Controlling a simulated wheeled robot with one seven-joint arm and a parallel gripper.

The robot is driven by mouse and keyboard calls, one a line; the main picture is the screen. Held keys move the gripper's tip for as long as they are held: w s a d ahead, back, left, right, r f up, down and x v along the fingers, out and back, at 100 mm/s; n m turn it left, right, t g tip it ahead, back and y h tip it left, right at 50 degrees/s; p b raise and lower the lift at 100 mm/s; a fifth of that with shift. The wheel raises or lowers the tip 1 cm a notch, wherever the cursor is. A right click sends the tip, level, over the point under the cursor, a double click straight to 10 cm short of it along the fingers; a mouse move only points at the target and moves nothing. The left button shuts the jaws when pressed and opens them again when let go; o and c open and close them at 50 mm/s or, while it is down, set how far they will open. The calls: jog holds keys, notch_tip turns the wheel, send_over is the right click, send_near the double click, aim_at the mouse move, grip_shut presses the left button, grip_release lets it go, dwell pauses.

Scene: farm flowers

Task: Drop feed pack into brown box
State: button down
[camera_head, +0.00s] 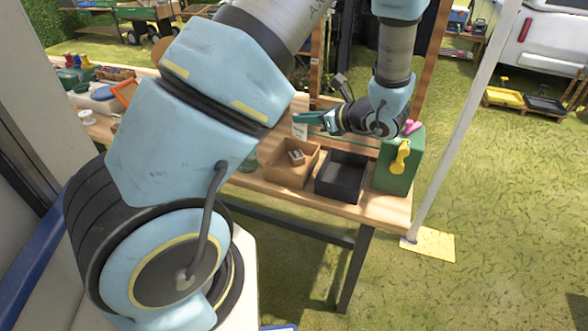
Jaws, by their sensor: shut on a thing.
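The brown box (276,166) is open-topped and stands on the wooden table, left of a black box. A small pale item (296,157) lies inside it. My gripper (303,118) reaches in from the right and is above and behind the brown box. It is shut on a small whitish pack (300,131), which seems to be the feed pack. The pack hangs below the fingertips, apart from the box. It is too small to read, and part of it is hidden by the fingers.
The black box (341,178) stands right beside the brown box. A green box (400,170) with a yellow scoop-like thing (401,156) on its side stands at the table's (385,210) right end. A glass item (248,163) is left of the brown box. My arm hides much of the table's left.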

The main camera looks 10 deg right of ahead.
aim_at(306, 128)
jog(key=shift+f+b, duration=0.75)
jog(key=shift+f, duration=0.8)
jog(key=c, duration=0.9)
grip_release()
jog(key=shift+o, duration=0.2)
jog(key=shift+s+d, duration=0.1)
jog(key=b+v, duration=0.2)
jog(key=v, duration=0.8)
jog(key=shift+s+r+b, duration=0.25)
jog(key=shift+b, duration=0.15)
jog(key=shift+d, duration=0.1)
